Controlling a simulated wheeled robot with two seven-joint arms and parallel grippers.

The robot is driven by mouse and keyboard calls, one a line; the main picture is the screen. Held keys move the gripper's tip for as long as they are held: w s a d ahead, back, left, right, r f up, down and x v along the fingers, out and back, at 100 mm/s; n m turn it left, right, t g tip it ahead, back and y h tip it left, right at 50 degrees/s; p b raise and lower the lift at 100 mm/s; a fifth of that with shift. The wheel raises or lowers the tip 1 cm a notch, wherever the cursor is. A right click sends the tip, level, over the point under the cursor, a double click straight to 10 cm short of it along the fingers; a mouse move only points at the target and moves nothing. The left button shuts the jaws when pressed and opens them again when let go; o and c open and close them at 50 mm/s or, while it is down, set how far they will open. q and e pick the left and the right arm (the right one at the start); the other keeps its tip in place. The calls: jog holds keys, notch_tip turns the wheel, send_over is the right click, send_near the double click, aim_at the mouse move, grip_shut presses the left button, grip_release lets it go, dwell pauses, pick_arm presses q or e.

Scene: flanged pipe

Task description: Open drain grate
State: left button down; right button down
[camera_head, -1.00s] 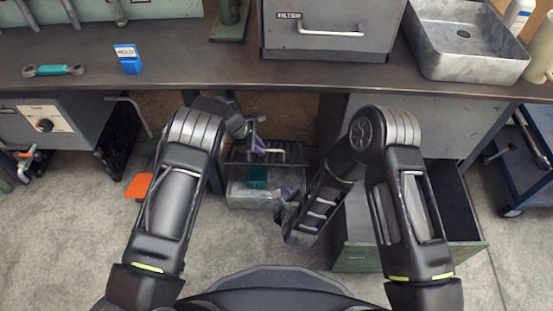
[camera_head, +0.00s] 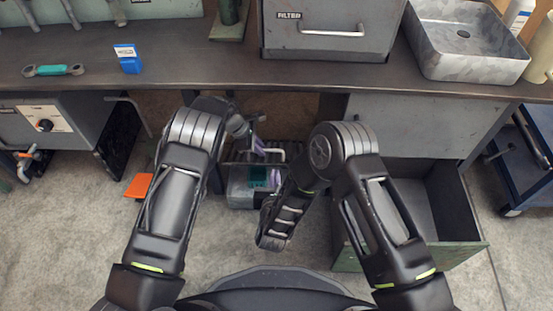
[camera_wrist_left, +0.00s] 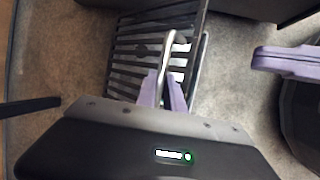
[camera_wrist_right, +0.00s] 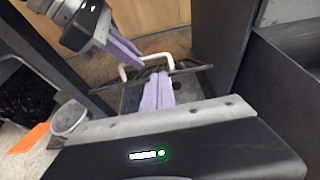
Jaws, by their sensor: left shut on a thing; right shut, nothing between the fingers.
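The drain grate is a dark slatted panel on a grey box (camera_head: 240,198) below the bench; its slats show in the left wrist view (camera_wrist_left: 130,55). My left gripper (camera_head: 260,147) is shut on the grate's pale handle, and its fingers clasp the handle in the left wrist view (camera_wrist_left: 171,48). The right wrist view shows the grate edge-on, raised at a tilt, with the pale handle (camera_wrist_right: 160,57) on it. My right gripper (camera_wrist_right: 158,76) is shut and empty, low beside the grate's edge over the box. Teal material (camera_head: 258,178) shows inside the box.
An open drawer (camera_head: 440,205) stands right of the box, close to my right arm. The bench top (camera_head: 190,80) overhangs the work area. An orange plate (camera_head: 138,186) lies on the floor to the left. A blue cart (camera_head: 525,160) is at the far right.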

aim_at(277, 150)
pick_arm(q)
jog(key=shift+w+a, duration=0.15)
pick_arm(e)
jog(key=shift+x, duration=4.95)
jog(key=shift+w+d+r+g, duration=0.15)
jog(key=shift+w+r+g, duration=0.15)
jog(key=shift+w, duration=0.05)
jog(key=shift+w+r+g, duration=0.2)
jog(key=shift+r+g, duration=0.2)
pick_arm(q)
jog(key=shift+f, duration=0.1)
